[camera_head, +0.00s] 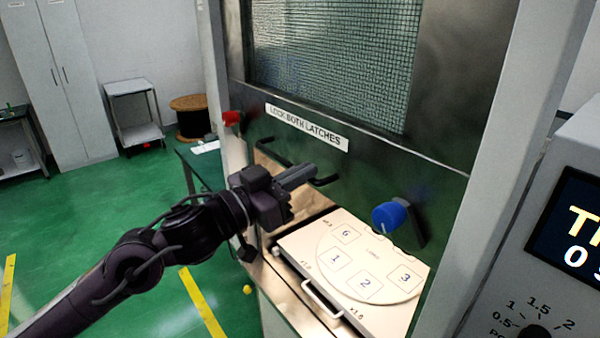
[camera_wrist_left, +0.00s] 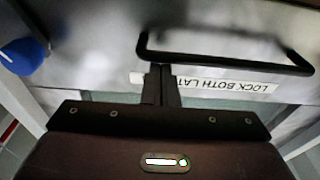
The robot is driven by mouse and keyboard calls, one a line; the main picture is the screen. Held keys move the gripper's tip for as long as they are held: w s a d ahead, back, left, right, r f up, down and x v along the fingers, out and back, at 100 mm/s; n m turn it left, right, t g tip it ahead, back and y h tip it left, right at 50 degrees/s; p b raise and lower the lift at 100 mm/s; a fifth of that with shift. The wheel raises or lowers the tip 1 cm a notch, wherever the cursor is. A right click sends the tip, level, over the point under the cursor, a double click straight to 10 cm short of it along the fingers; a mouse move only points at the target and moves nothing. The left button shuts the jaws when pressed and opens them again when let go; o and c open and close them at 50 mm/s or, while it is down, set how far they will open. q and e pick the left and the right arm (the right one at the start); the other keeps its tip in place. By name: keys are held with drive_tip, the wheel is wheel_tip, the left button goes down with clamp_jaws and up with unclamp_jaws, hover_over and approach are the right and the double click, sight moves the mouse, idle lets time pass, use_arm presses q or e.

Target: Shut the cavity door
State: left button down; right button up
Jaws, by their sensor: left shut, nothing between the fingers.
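The cavity door (camera_head: 370,146) is a metal panel with a mesh window and a "LOCK BOTH LATCHES" label (camera_head: 306,128). It stands raised, and the cavity below is open at the front. A black bar handle (camera_head: 328,181) is on its lower part; it also shows in the left wrist view (camera_wrist_left: 230,66). My left gripper (camera_head: 312,171) is shut and empty in front of the door. In the left wrist view its fingertips (camera_wrist_left: 161,68) overlap the handle bar near one end; I cannot tell whether they touch. The gripper hides the middle of the handle. My right gripper is not in view.
A blue latch knob (camera_head: 389,215) is right of the handle, a red one (camera_head: 231,118) left. A pale tray (camera_head: 385,312) with numbered squares and a front handle sits at the opening. A control panel (camera_head: 575,240) stands at right. The green floor (camera_head: 70,225) at left is mostly clear.

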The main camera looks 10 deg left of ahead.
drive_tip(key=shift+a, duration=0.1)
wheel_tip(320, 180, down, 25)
drive_tip(key=b, duration=2.5)
use_arm(q)
wheel_tip(320, 180, down, 50)
drive_tip(key=b, duration=0.3)
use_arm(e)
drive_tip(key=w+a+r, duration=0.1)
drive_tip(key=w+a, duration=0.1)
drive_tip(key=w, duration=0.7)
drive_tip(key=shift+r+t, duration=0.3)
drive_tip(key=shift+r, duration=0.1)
use_arm(q)
drive_tip(key=shift+s+f, duration=0.1)
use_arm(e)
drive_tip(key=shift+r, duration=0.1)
